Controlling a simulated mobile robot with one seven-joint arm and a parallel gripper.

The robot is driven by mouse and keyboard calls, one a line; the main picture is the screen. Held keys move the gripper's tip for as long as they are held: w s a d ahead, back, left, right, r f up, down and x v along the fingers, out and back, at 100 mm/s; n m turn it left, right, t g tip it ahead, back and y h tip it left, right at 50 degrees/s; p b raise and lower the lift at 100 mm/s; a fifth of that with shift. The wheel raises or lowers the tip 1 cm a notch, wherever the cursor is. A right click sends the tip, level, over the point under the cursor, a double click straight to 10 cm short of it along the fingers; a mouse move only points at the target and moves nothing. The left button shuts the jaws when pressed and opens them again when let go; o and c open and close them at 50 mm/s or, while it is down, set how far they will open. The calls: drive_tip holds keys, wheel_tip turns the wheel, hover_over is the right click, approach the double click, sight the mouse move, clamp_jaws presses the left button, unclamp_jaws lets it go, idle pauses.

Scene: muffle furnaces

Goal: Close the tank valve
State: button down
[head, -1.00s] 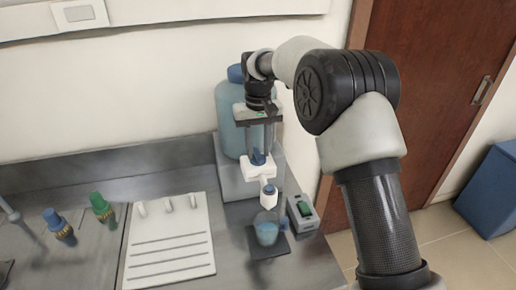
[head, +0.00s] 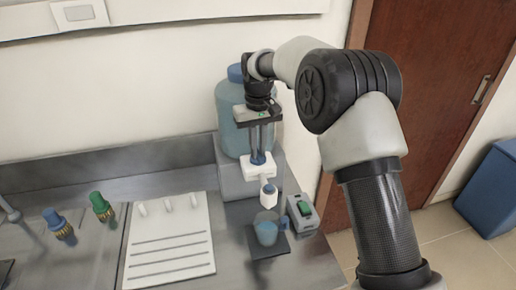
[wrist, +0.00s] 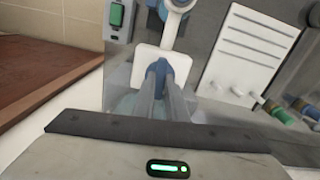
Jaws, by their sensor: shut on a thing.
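The tank (head: 229,107) is a translucent blue jug with a blue cap on a grey stand (head: 233,180). At its front is a white valve body with a blue knob on top; the knob (wrist: 161,66) shows between my fingertips in the wrist view. A white spout (head: 268,190) comes out below. My gripper (head: 259,157) points down at the valve and is shut on the blue knob. The fingers hide part of the knob, so its exact angle is hard to tell. A clear cup (head: 267,231) with blue liquid stands under the spout on a dark pad (head: 268,248).
A grey box with a green switch (head: 303,214) stands right of the cup. A white slotted panel (head: 172,240) lies to the left, with blue and green taps (head: 102,207) beyond it. The wall is close behind the tank. A wooden door (head: 420,100) is at the right.

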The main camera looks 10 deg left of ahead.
drive_tip(key=n, duration=0.3)
drive_tip(key=shift+n, duration=2.3)
drive_tip(key=c, duration=1.8)
unclamp_jaws()
wheel_tip(320, 180, up, 18)
drive_tip(key=shift+f, duration=0.25)
